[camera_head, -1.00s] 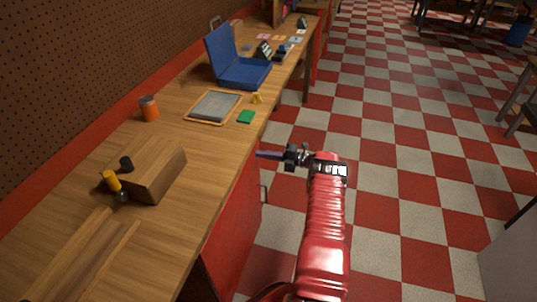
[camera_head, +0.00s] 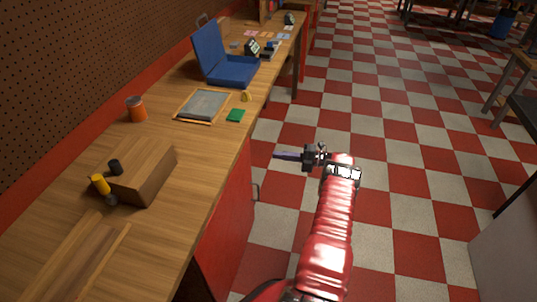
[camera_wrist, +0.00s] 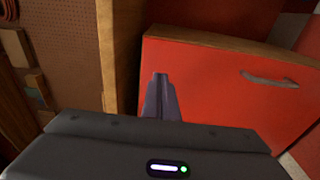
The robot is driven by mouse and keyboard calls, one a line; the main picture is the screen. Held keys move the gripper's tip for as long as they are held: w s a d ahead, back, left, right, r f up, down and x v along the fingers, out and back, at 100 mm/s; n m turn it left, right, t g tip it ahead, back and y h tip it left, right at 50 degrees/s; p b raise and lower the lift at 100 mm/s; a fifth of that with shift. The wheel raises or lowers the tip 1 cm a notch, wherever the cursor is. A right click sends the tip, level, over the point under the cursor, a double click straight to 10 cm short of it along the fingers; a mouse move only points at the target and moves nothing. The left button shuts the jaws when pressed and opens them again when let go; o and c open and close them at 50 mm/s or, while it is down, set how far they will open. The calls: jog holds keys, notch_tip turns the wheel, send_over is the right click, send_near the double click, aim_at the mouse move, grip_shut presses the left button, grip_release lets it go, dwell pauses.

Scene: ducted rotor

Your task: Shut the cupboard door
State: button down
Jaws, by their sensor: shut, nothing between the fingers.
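The red cupboard door (camera_head: 228,215) is below the front edge of the wooden workbench, with a dark handle (camera_head: 256,192) at its far end. In the wrist view the door (camera_wrist: 220,90) fills the right side, with its wooden top edge and grey handle (camera_wrist: 268,79) showing. It looks partly open; how far I cannot tell. My gripper (camera_head: 276,154) is shut and empty, above the floor to the right of the bench edge. In the wrist view its fingers (camera_wrist: 160,76) are together in front of the door's left part. Contact with the door is not visible.
The workbench top (camera_head: 200,155) holds a wooden block (camera_head: 145,175), an orange jar (camera_head: 136,109), a framed grey panel (camera_head: 203,104) and an open blue case (camera_head: 228,68). A grey cabinet (camera_head: 508,240) stands at the right edge.

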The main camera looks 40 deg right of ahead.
jog(key=shift+v, duration=1.2)
